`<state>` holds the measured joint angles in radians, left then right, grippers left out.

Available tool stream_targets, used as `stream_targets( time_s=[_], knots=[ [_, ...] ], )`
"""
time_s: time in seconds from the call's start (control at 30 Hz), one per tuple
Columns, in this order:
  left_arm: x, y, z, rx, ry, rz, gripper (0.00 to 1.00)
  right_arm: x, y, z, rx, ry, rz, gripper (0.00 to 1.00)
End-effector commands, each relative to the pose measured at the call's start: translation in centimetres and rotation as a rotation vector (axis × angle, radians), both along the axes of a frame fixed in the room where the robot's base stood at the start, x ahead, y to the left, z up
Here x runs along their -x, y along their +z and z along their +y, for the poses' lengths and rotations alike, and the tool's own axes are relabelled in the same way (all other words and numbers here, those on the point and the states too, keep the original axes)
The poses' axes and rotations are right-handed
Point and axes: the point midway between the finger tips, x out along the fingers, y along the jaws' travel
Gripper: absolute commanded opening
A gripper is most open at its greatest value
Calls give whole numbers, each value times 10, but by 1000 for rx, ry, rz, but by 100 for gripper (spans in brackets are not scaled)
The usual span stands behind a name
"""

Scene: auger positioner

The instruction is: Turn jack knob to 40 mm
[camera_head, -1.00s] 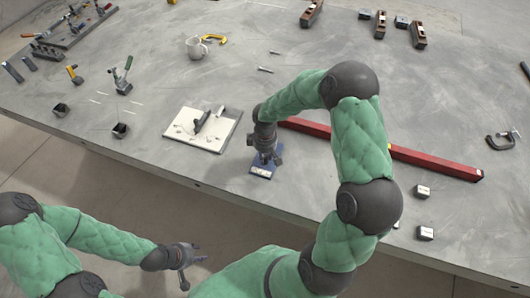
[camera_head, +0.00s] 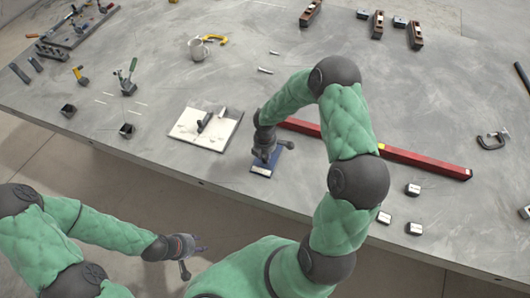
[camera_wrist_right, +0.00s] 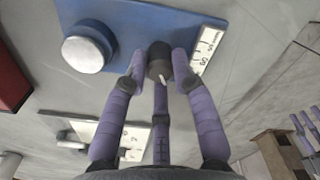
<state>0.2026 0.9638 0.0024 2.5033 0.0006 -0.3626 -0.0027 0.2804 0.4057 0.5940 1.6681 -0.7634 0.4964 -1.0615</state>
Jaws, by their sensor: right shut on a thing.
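The blue jack plate (camera_head: 273,166) lies flat near the table's front edge. In the wrist view, the blue plate (camera_wrist_right: 125,30) carries a round silver-topped part (camera_wrist_right: 84,50) and a white scale strip (camera_wrist_right: 207,48), whose small figures I cannot read surely. My right gripper (camera_head: 264,157) points down over the plate. In the wrist view, its purple fingers (camera_wrist_right: 160,80) close around the dark jack knob (camera_wrist_right: 159,58), which has a pale mark. My left gripper (camera_head: 192,247) hangs in front of the table, away from the jack; its opening is unclear.
A white board (camera_head: 190,132) with small dark parts lies left of the jack. A long red bar (camera_head: 425,164) lies behind and to the right. Small metal blocks (camera_head: 413,190) sit at the front right. A mug (camera_head: 197,48) stands farther back.

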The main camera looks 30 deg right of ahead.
Motion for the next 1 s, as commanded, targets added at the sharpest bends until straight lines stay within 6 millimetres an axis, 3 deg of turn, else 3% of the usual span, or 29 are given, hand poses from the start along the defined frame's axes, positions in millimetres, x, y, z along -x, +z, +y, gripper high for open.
stream_targets(
  time_s=[0.6,1.0],
  knots=[
    [0,48,0,0,0,0,40,1,2,0,-1,581,4,0],
    [0,69,0,0,0,0,40,0,1,0,-1,868,2,0]
  ],
)
